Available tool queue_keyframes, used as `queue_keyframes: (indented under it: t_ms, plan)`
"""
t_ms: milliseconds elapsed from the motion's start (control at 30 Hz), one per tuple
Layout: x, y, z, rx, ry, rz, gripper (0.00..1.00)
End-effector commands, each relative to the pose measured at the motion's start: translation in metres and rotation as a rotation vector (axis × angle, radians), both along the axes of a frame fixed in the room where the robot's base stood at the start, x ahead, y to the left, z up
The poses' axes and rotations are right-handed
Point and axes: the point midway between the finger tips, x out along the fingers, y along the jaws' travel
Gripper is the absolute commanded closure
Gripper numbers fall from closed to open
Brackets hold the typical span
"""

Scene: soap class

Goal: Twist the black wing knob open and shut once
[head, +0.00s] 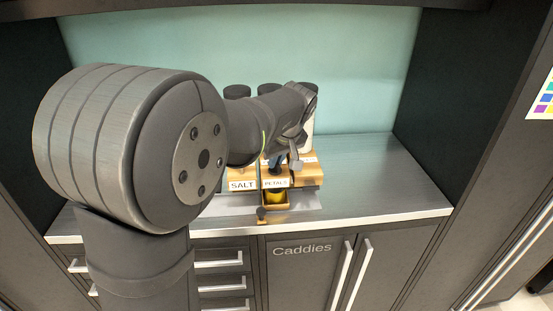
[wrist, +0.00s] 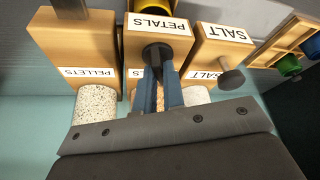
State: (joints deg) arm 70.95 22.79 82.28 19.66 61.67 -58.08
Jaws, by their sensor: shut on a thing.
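The black wing knob (wrist: 157,54) is on the front of the wooden block labelled PETALS (wrist: 160,24) in the wrist view. My gripper (wrist: 158,72) has its two blue fingers closed on the knob from either side. The fingertips hide part of the knob, so its exact turn is hard to tell. In the head view my gripper (head: 276,165) is at the front of the wooden dispensers, just above the PETALS label (head: 275,183). My arm hides much of the dispensers there.
A SALT block (wrist: 222,50) with a grey knob (wrist: 231,78) and a PELLETS block (wrist: 85,40) flank PETALS closely. A yellow container (head: 275,198) sits under the PETALS label. The steel counter (head: 385,185) is clear on the right. Crates with coloured items (wrist: 288,62) show at the wrist view's right.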

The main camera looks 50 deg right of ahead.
Motion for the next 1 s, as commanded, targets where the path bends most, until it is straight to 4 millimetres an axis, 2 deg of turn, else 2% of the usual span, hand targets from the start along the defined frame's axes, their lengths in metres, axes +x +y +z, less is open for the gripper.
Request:
queue_keyframes:
  t_ms: [700, 1000]
  plan:
    - [0.0034, 0.0038, 0.0001, -0.003, 0.001, -0.662, 1.00]
    - [0.0044, 0.0041, 0.0000, -0.002, 0.001, -0.894, 1.00]
